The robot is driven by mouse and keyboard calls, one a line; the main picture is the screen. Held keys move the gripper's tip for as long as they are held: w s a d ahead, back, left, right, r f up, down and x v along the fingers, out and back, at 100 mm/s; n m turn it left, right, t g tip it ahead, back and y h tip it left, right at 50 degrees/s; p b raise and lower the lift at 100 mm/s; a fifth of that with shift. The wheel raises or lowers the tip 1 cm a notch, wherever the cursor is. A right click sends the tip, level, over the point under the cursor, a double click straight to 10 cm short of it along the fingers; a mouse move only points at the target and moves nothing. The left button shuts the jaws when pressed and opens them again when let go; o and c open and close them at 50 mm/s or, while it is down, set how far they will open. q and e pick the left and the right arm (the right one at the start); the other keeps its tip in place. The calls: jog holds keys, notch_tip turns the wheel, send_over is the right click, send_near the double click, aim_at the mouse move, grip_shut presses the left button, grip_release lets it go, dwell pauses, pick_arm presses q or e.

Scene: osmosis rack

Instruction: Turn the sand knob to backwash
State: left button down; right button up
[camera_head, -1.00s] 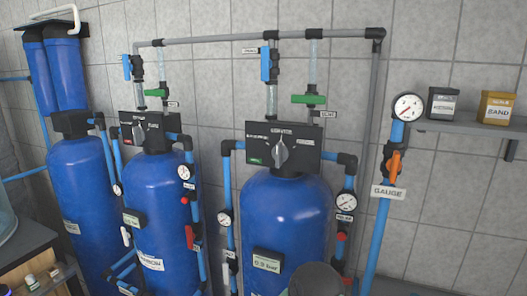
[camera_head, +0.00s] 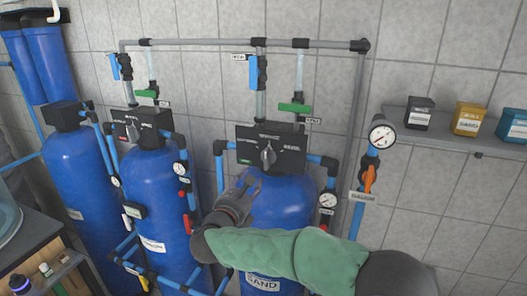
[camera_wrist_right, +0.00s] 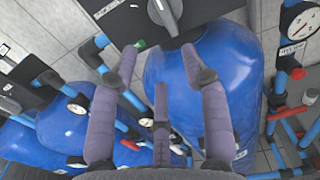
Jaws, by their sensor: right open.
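The sand knob (camera_head: 268,156) is a grey dial on the black control head (camera_head: 292,150) of the blue tank (camera_head: 262,284) labelled SAND. Its handle stands about upright, near the top label; the side labels are too small to read surely. My right gripper (camera_head: 250,183) is open and empty, just below and left of the knob, in front of the tank. In the right wrist view the knob (camera_wrist_right: 168,14) lies beyond the spread fingertips (camera_wrist_right: 160,60), apart from them. My left gripper is not in view.
A second blue tank (camera_head: 160,205) with a similar black head (camera_head: 138,126) stands to the left. Pipes with valves and a gauge (camera_head: 327,199) flank the sand tank. A shelf (camera_head: 440,138) with several boxes is at right.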

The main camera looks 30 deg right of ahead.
aim_at(267, 159)
jog(key=w+d+r+m+p, duration=0.1)
jog(key=w+d+p, duration=0.2)
jog(key=w+d, duration=0.3)
jog(key=d, duration=0.2)
jog(key=shift+w+d, duration=0.25)
jog(key=shift+d, duration=0.05)
jog(key=shift+r, duration=0.15)
grip_shut()
